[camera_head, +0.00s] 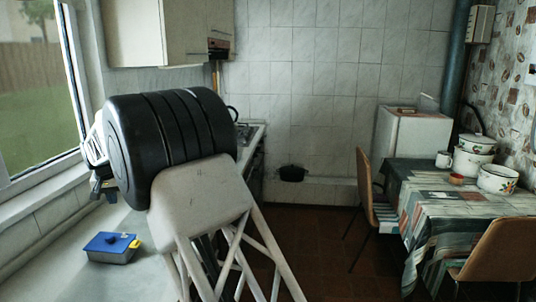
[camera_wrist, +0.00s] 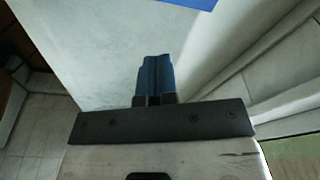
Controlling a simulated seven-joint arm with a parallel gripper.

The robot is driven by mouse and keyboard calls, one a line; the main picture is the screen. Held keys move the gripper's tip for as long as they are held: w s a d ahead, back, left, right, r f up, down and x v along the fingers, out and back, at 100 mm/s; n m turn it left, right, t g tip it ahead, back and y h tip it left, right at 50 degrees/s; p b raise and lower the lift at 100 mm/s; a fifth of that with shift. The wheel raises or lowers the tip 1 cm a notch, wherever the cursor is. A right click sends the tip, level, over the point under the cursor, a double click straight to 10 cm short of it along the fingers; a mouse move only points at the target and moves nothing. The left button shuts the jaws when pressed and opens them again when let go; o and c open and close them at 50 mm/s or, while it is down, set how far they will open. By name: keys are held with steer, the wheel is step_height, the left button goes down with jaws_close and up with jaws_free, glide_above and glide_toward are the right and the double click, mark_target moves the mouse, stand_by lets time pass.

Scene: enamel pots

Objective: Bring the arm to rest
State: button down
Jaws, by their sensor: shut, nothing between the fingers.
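My gripper (camera_wrist: 157,60) is shut and empty in the wrist view, its two blue fingers pressed side by side. They are above a pale counter surface (camera_wrist: 85,40). In the head view my arm's large black and white links stand at the left of the picture, over the counter by the window. Only a small part of the wrist shows there, behind the black link, and the fingertips cannot be made out.
A container with a blue lid and yellow clip (camera_head: 112,247) sits on the counter (camera_head: 70,275) below my arm. A window (camera_head: 40,90) is close at left. Right of open floor, a clothed table (camera_head: 435,215) bears enamel pots (camera_head: 497,179), with chairs (camera_head: 365,190) beside it.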

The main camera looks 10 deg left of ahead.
steer(key=d+r+m, duration=0.1)
steer(key=d+r, duration=0.4)
steer(key=d, duration=0.8)
steer(key=d+r, duration=0.4)
steer(key=d, duration=0.8)
steer(key=d+r+m, duration=0.1)
steer(key=d+r, duration=0.4)
steer(key=d, duration=0.8)
steer(key=s+d+r, duration=0.1)
steer(key=s+d, duration=0.3)
steer(key=d, duration=0.4)
steer(key=s+d+m, duration=0.1)
steer(key=s+d, duration=0.3)
steer(key=d, duration=0.3)
steer(key=s+d+r, duration=0.1)
steer(key=s+d, duration=0.3)
steer(key=d, duration=0.4)
steer(key=s+d+f+m, duration=0.1)
steer(key=s+d+f, duration=0.2)
steer(key=s+d, duration=0.4)
steer(key=s+d+f, duration=0.3)
steer(key=s+d, duration=0.4)
steer(key=s, duration=0.5)
steer(key=s+d+f+m+t+h, duration=0.1)
steer(key=s+d+f, duration=0.3)
steer(key=s+d, duration=0.3)
steer(key=s, duration=0.3)
steer(key=shift+s+m, duration=0.3)
steer(key=shift+w, duration=0.1)
